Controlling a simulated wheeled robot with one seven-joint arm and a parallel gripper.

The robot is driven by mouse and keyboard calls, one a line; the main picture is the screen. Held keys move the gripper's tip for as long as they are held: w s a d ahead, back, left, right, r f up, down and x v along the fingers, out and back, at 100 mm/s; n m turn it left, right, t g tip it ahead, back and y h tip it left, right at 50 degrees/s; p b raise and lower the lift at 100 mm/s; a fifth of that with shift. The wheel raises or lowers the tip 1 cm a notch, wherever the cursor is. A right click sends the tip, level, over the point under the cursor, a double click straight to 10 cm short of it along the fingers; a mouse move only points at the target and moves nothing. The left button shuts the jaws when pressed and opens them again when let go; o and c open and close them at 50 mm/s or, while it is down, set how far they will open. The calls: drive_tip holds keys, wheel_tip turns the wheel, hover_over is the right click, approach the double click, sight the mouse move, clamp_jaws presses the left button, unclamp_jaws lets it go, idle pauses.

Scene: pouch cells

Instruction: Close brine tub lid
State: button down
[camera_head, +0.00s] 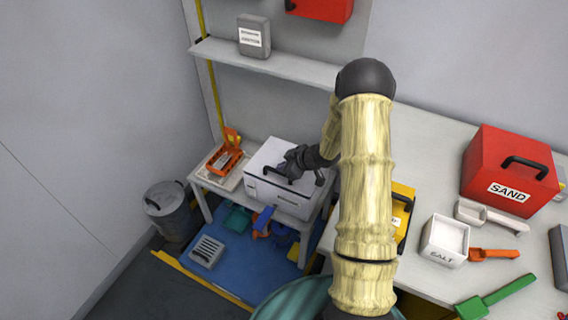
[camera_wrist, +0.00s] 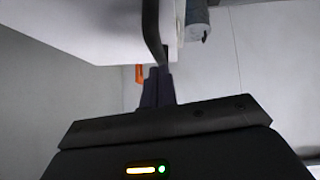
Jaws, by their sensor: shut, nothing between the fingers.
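The brine tub (camera_head: 287,202) is a white box with a small front label, standing on a low white table. Its white lid (camera_head: 268,157) looks flat across the top, with a black handle; I cannot tell whether a thin gap remains under it. My gripper (camera_head: 296,164) is at the lid's top beside the handle, its fingers together. In the wrist view my fingertips (camera_wrist: 157,72) are shut, close under the black handle (camera_wrist: 152,32), with the white lid (camera_wrist: 85,25) filling the upper left. Nothing shows between the fingers.
An orange holder (camera_head: 228,153) stands left of the tub, and a metal bin (camera_head: 170,208) on the floor further left. A shelf (camera_head: 290,66) runs above. The counter at right holds a red sand box (camera_head: 500,165), a salt box (camera_head: 444,240) and scoops.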

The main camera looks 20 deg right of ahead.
drive_tip(key=shift+s+a+f+b, duration=0.2)
drive_tip(key=shift+f+b, duration=0.15)
drive_tip(key=shift+f, duration=0.25)
drive_tip(key=shift+s+a+f+b, duration=0.2)
drive_tip(key=shift+f+b, duration=0.15)
drive_tip(key=shift+f, duration=0.25)
drive_tip(key=shift+s, duration=0.15)
drive_tip(key=shift+r+p, duration=0.4)
drive_tip(key=shift+p, duration=0.15)
drive_tip(key=r+p, duration=0.2)
drive_tip(key=r, duration=0.1)
drive_tip(key=shift+a+r+p, duration=0.2)
drive_tip(key=shift+p, duration=0.2)
drive_tip(key=v, duration=1)
drive_tip(key=shift+s+a+p, duration=0.25)
drive_tip(key=shift+s+p, duration=0.2)
